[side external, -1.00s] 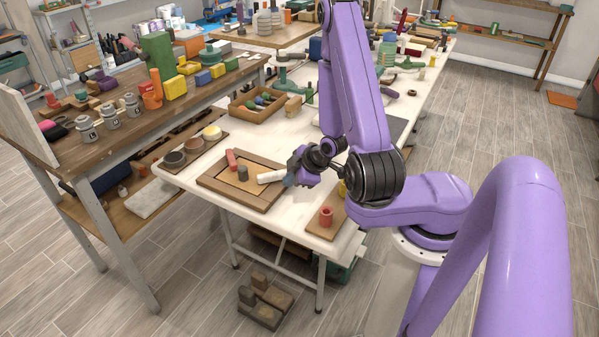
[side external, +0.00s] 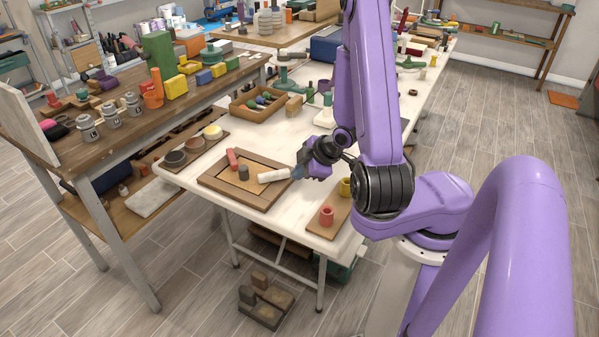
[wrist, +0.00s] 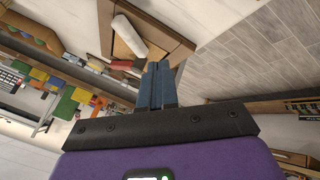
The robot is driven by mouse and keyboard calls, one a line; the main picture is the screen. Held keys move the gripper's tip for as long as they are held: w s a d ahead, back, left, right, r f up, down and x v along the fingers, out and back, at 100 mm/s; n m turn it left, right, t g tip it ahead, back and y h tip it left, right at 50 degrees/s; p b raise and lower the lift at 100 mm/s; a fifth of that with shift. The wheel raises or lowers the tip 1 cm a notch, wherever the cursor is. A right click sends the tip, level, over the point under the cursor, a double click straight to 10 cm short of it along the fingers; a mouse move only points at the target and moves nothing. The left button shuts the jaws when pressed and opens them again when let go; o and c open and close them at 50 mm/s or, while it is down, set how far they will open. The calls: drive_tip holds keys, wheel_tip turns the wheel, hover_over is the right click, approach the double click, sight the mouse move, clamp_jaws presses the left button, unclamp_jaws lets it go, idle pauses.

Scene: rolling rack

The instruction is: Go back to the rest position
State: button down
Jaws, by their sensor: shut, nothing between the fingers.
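My gripper (side external: 297,173) is over the white table, near the right end of a framed wooden tray (side external: 213,184). In the wrist view its fingers (wrist: 156,84) are together with nothing between them. A white cylinder (side external: 272,175) lies on the tray close to the fingertips; it also shows in the wrist view (wrist: 129,36), beyond the fingers. I cannot tell from the side view how high the fingers are above the tray.
On the tray are a red block (side external: 232,158) and a dark grey piece (side external: 243,173). A board with a red cup (side external: 326,214) and a yellow cup (side external: 346,187) lies right of it. Behind stands a wooden box (side external: 258,104); left is a strip of round pots (side external: 174,158).

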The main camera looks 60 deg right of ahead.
drive_tip(key=w+a+r+n+y, duration=0.5)
drive_tip(key=w+a+n, duration=0.45)
drive_tip(key=n, duration=0.55)
drive_tip(key=s+a+r+n+g+y, duration=0.25)
drive_tip(key=a+n, duration=0.35)
drive_tip(key=n, duration=0.4)
drive_tip(key=s+a+r+n+g+y, duration=0.25)
drive_tip(key=a+n, duration=0.25)
drive_tip(key=n, duration=0.4)
drive_tip(key=s+r+n+g+h, duration=0.2)
drive_tip(key=s+n+g+h, duration=0.25)
drive_tip(key=s+n, duration=1.05)
drive_tip(key=s+d+r+n+t+h, duration=0.1)
drive_tip(key=s+d+r+n+h, duration=0.2)
drive_tip(key=n, duration=1.1)
drive_tip(key=s+d+n+t+h, duration=0.15)
drive_tip(key=s+d+n, duration=0.25)
drive_tip(key=n, duration=0.9)
drive_tip(key=n+t+h, duration=1)
drive_tip(key=n, duration=0.6)
approach(268, 180)
drive_tip(key=x, duration=0.5)
drive_tip(key=shift+s+f, duration=0.15)
drive_tip(key=shift+f, duration=0.15)
drive_tip(key=shift+w+d, duration=0.5)
drive_tip(key=shift+w, duration=0.15)
